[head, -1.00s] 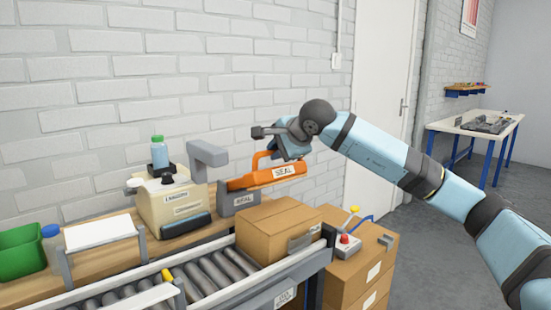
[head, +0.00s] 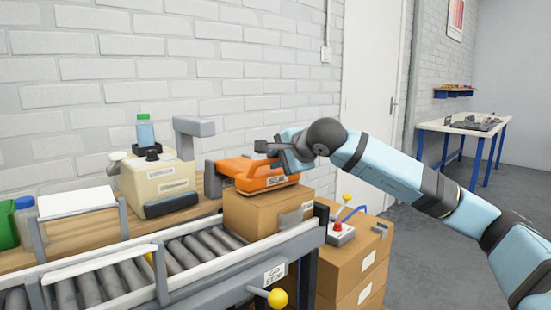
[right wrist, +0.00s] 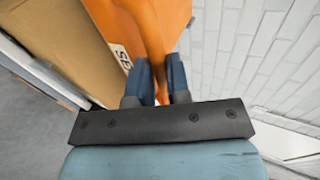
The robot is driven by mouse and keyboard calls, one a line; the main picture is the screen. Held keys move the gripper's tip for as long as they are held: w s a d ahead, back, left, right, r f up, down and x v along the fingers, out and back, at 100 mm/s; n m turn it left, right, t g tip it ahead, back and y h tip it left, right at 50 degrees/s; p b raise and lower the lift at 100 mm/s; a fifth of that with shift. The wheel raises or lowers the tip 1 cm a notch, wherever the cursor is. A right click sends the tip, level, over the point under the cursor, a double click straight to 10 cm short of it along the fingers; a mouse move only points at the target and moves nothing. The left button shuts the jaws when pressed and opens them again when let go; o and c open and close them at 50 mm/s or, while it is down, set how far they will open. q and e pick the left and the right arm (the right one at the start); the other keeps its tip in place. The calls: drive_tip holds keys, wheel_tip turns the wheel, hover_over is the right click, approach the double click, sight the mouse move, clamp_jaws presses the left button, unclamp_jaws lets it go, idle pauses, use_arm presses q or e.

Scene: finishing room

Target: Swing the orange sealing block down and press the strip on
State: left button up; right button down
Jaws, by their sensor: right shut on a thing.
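The orange sealing block (head: 245,172), labelled SEAL, lies nearly level over the top of the brown carton (head: 256,216) on the roller conveyor. Its underside looks to be at the carton's top; firm contact cannot be told. My right gripper (head: 277,155) is shut on the block's orange handle. In the right wrist view its two dark fingers (right wrist: 160,76) flank the handle, with the orange block (right wrist: 172,20) beyond and the carton (right wrist: 62,38) at the left. The strip cannot be made out; the block covers much of the carton top. My left gripper is out of view.
A beige dispenser (head: 160,181) stands left on the wooden bench. The rollers (head: 140,275) left of the carton are clear. A GO/STOP lever with a yellow knob (head: 278,298) is in front. Stacked cartons (head: 345,262) with a red-button box (head: 340,232) stand at right.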

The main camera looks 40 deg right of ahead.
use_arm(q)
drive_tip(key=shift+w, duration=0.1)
use_arm(e)
drive_tip(key=shift+f, duration=0.2)
drive_tip(key=c, duration=1.1)
unclamp_jaws()
drive_tip(key=shift+s, duration=0.1)
use_arm(q)
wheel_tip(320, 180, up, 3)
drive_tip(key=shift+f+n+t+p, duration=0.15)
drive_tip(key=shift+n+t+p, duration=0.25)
drive_tip(key=shift+p, duration=0.85)
use_arm(e)
drive_tip(key=v, duration=1.3)
drive_tip(key=shift+s+r, duration=0.15)
drive_tip(key=shift+s, duration=0.15)
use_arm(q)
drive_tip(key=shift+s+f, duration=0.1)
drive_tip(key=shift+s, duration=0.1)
